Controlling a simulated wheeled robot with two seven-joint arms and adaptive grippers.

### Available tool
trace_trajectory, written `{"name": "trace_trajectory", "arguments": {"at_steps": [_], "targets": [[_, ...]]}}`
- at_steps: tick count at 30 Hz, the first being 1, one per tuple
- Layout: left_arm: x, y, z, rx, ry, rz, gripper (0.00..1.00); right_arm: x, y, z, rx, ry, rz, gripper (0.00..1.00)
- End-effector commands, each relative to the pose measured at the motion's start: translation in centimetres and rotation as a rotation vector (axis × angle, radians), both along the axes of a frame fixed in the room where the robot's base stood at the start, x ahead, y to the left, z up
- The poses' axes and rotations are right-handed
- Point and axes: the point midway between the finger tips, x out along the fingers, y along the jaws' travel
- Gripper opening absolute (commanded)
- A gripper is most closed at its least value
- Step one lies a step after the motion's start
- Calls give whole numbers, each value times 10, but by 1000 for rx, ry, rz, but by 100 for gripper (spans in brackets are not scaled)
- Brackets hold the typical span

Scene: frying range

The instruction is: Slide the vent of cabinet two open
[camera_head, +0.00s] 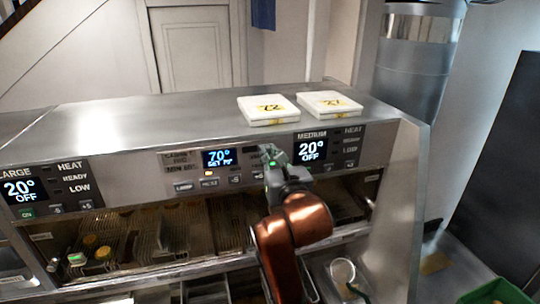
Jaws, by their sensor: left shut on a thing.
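The cabinet two control panel (198,165) appears to be the middle one on the steel front, with a display (219,158) reading 70° and small buttons under it. Its label is blurred. My left gripper (268,152), grey with a green light on a copper-coloured arm, reaches up to the panel's right end. Its jaws are shut at the front, on what seems to be the vent's small slider. The gripper covers the slider, so how far the vent is open cannot be seen. My right gripper is not in view.
Two white lidded boxes (268,109) with yellow labels sit on the steel top (120,122). Panels reading 20° OFF flank the middle one, left (20,190) and right (311,149). Below are open bays with wire racks (165,232). A white cup (343,270) stands low right.

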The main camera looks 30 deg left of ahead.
Motion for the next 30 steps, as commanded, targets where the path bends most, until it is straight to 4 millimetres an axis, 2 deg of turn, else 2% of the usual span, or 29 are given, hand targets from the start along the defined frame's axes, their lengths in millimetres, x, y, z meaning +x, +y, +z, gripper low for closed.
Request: {"name": "trace_trajectory", "arguments": {"at_steps": [8,17,20,30], "targets": [[1,-2,1,3,-2,-5,30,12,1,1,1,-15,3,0],[-1,-3,1,1,-2,-4,30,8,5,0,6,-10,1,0],[-7,-10,1,2,-1,-6,30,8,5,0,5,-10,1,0],[-46,-44,0,1,-1,-6,30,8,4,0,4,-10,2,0]]}}
